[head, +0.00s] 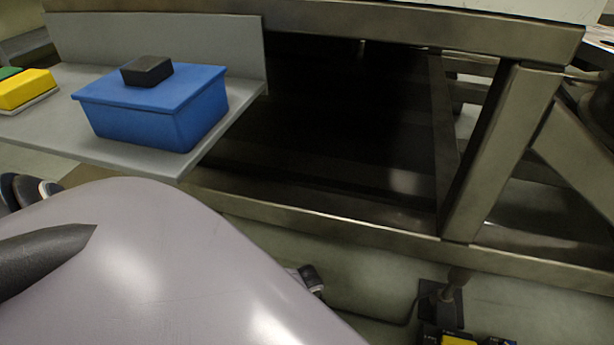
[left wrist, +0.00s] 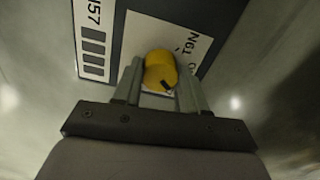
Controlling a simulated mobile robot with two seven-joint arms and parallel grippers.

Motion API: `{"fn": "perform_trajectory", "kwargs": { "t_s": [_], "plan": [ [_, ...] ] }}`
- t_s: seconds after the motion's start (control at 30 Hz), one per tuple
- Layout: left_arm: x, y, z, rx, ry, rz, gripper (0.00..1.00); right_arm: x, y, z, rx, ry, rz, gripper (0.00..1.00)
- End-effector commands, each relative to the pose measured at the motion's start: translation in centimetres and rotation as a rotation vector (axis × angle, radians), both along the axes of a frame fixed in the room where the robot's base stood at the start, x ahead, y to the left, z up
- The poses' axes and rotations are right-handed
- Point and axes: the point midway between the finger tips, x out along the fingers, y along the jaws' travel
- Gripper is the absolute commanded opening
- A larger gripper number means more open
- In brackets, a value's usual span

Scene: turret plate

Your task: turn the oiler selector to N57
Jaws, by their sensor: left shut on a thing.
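The oiler selector is a yellow knob (left wrist: 158,66) with a short black mark on its lower right side, seen in the left wrist view. It sits on a white label plate with dark print (left wrist: 139,31). Print at the plate's right looks like "N61", turned on its side. A separate white strip (left wrist: 94,12) at the left reads something like "157", above several dark bars. My left gripper (left wrist: 159,83) is shut on the knob, one finger on each side. The fingers hide part of the plate. Neither the selector nor either gripper shows in the head view.
In the head view, a blue lidded box (head: 155,112) with a black block (head: 147,70) on top stands on a grey shelf (head: 50,135). A yellow block (head: 27,89) lies at the far left. A metal frame (head: 490,150) crosses the right side. A dark cable lies on the floor.

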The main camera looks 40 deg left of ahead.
Motion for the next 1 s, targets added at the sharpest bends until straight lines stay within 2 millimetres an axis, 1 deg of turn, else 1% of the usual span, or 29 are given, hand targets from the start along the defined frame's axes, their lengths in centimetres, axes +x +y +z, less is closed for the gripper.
{"fn": "perform_trajectory", "kwargs": {
  "t_s": [0.2, 0.5, 0.73, 1.0],
  "plan": [
    [-0.1, -0.02, -0.09, 0.0, 0.003, -0.175, 0.11, 0.09, -0.12, 0.11, -0.004, -0.012, -0.005, 0.0],
    [-0.13, 0.02, -0.08, 0.0, 0.004, -0.331, 0.11, 0.08, -0.29, 0.35, -0.011, -0.027, -0.008, 0.0],
    [-0.13, 0.02, -0.07, 0.0, 0.004, -0.38, 0.11, 0.0, -0.35, 0.45, -0.013, -0.03, -0.008, 0.0],
    [-0.13, 0.01, -0.06, 0.001, 0.003, -0.391, 0.11, -0.03, -0.38, 0.36, -0.015, -0.03, -0.007, 0.0]
  ]
}}
